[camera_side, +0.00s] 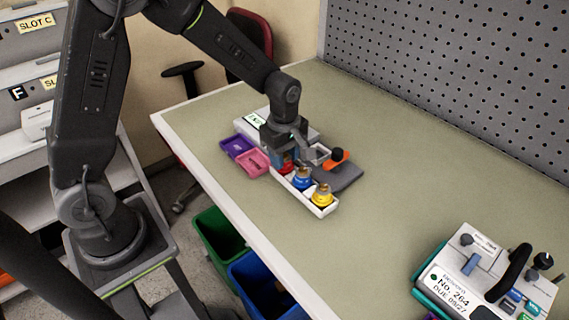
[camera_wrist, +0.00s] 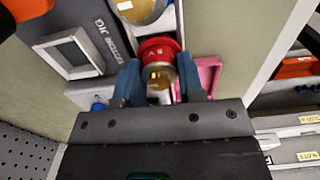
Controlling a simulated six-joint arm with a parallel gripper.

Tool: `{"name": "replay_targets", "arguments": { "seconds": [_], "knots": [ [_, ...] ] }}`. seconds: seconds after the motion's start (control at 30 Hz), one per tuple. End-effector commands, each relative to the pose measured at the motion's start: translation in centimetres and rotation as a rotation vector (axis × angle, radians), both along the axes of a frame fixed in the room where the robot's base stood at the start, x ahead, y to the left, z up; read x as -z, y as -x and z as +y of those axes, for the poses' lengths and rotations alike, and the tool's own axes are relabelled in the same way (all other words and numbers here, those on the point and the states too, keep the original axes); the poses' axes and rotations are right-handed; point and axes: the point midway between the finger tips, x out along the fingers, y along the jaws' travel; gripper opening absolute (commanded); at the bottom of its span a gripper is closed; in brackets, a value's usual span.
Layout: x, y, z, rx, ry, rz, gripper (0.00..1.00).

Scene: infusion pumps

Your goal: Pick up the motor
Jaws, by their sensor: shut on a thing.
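A red motor (camera_wrist: 157,48) with a brass-coloured end sits between the two fingers of my gripper (camera_wrist: 160,68) in the wrist view. The fingers are shut on it from both sides. In the side view my gripper (camera_side: 285,148) points down over the far end of a narrow white tray (camera_side: 309,205), and the red motor (camera_side: 287,167) shows just below it, partly hidden. I cannot tell whether it is clear of the tray. A blue motor (camera_side: 302,180) and a yellow motor (camera_side: 322,196) stand upright in the tray.
A grey motor jig (camera_side: 345,176) with a square frame and an orange-and-black part (camera_side: 336,158) lies right of the tray. Purple (camera_side: 237,146) and pink (camera_side: 252,162) bins lie left. A pump (camera_side: 487,275) stands at front right. The middle of the bench is clear.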

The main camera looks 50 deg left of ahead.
Motion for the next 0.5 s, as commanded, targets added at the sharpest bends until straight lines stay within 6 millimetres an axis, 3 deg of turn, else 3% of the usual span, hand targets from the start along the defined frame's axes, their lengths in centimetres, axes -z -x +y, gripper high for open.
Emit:
{"name": "replay_targets", "arguments": {
  "seconds": [0.1,0.5],
  "knots": [
    [0.0,0.0,0.0,0.0,0.0,-0.001,0.08],
    [-1.1,-0.1,0.0,0.0,0.0,-0.005,0.08]
  ]
}}
